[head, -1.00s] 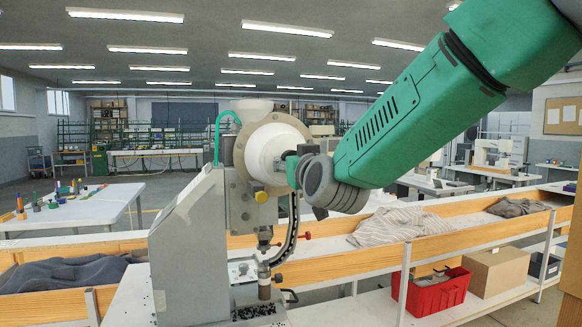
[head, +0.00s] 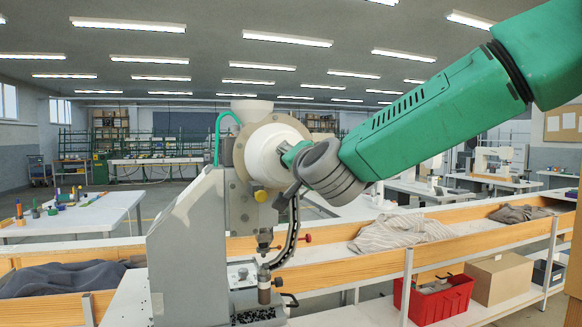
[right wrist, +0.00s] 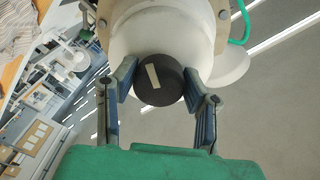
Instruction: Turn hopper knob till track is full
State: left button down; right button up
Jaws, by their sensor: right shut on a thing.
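The eyelet press (head: 190,240) stands at the centre left with a white drum-shaped hopper (head: 265,148) at its top. The hopper's dark round knob (right wrist: 158,80) shows in the right wrist view, with a pale stripe slightly tilted on its face. My right gripper (right wrist: 161,86) is shut on the knob, one finger on each side. In the head view my right gripper (head: 290,158) covers the knob. A curved dark track (head: 291,232) with a pale line along it runs down from the hopper; how full it is I cannot tell. My left gripper is not in view.
A red bin (head: 435,300) and a cardboard box (head: 497,275) stand below right.

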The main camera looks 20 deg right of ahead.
jog(key=m, duration=0.2)
jog(key=f+m+b, duration=0.1)
jog(key=m, duration=0.1)
jog(key=shift+b, duration=0.3)
jog(key=m+b, duration=0.1)
jog(key=m, duration=0.2)
jog(key=shift+g, duration=0.3)
jog(key=shift+a+r+m+b, duration=0.15)
jog(key=shift+m+b, duration=0.4)
jog(key=shift+m, duration=0.65)
jog(key=shift+y, duration=0.4)
jog(key=o, duration=1.2)
jog(key=shift+c, duration=0.2)
jog(key=shift+d+r, duration=0.1)
jog(key=shift+d, duration=0.15)
jog(key=shift+d, duration=0.1)
